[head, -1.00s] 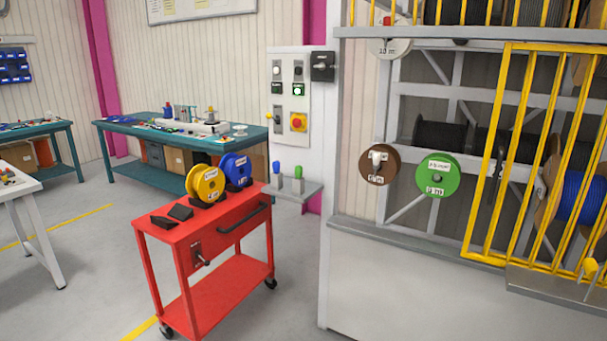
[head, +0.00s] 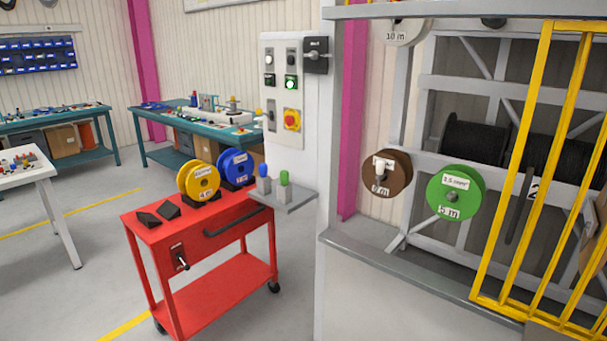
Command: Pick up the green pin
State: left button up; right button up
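The green pin (head: 284,178) stands upright in a grey holder on a small grey shelf (head: 292,199) below the control panel. A blue pin (head: 263,171) stands beside it to the left, in its own grey holder. The red cart is in front of and to the left of the shelf. Neither of my grippers shows in the head view.
A red cart (head: 210,283) carries a yellow reel (head: 198,181), a blue reel (head: 236,167) and black wedges. Brown (head: 386,173) and green (head: 455,192) reels hang on the rack. A yellow barred gate (head: 530,170) stands at right. Floor left of the cart is clear.

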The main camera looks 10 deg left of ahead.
aim_at(283, 175)
jog(key=i+j+z, duration=0.1)
jog(key=i+j, duration=0.2)
jog(key=i, duration=0.15)
jog(key=i+j, duration=0.35)
jog(key=i+l+z, duration=0.05)
jog(key=i, duration=0.05)
